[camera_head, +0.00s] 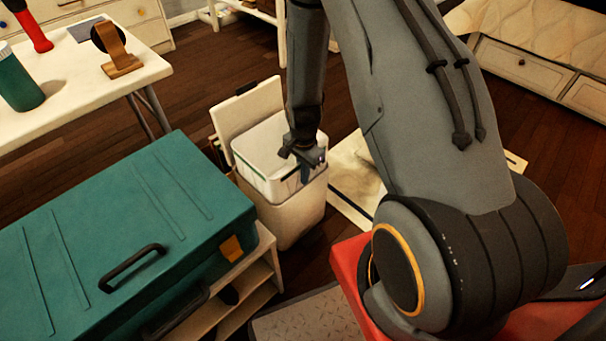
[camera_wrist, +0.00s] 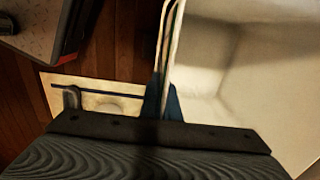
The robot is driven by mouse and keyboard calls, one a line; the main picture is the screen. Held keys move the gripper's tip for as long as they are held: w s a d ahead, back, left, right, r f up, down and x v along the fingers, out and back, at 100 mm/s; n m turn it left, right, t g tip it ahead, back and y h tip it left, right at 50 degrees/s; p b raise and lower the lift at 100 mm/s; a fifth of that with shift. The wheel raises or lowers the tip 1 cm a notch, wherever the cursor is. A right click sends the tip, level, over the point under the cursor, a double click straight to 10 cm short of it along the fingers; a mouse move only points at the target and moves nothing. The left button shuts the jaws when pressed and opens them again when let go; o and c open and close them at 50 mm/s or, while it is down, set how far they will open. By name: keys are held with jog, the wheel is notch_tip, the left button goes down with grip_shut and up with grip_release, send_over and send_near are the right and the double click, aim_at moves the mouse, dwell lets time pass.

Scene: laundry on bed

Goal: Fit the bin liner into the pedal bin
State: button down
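The pedal bin (camera_head: 283,216) is a cream box standing on the floor, with its lid (camera_head: 246,106) raised at the back. The white bin liner (camera_head: 262,158) with a dark green edge line sits in its mouth and stands above the bin's rim. My gripper (camera_head: 305,168) is at the right side of the opening, pointing down over the liner's edge. In the wrist view, its blue fingertips (camera_wrist: 162,104) lie close on both sides of the thin upright edge and look shut on it. The pale hollow inside (camera_wrist: 245,75) fills the right. The fingertip contact is partly hidden.
A teal case (camera_head: 110,235) on a low wooden shelf stands close left of the bin. A white table (camera_head: 75,85) is behind left. A pale flat panel (camera_head: 352,180) lies on the floor right of the bin. Dark wooden floor (camera_head: 205,75) is open behind.

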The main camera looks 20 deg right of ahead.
jog(key=shift+f+b, duration=0.4)
jog(key=shift+f, duration=0.5)
jog(key=c, duration=1.9)
grip_release()
jog(key=shift+c, duration=0.2)
jog(key=shift+r, duration=0.1)
notch_tip(320, 180, up, 8)
jog(key=p, duration=0.1)
jog(key=shift+f, duration=0.2)
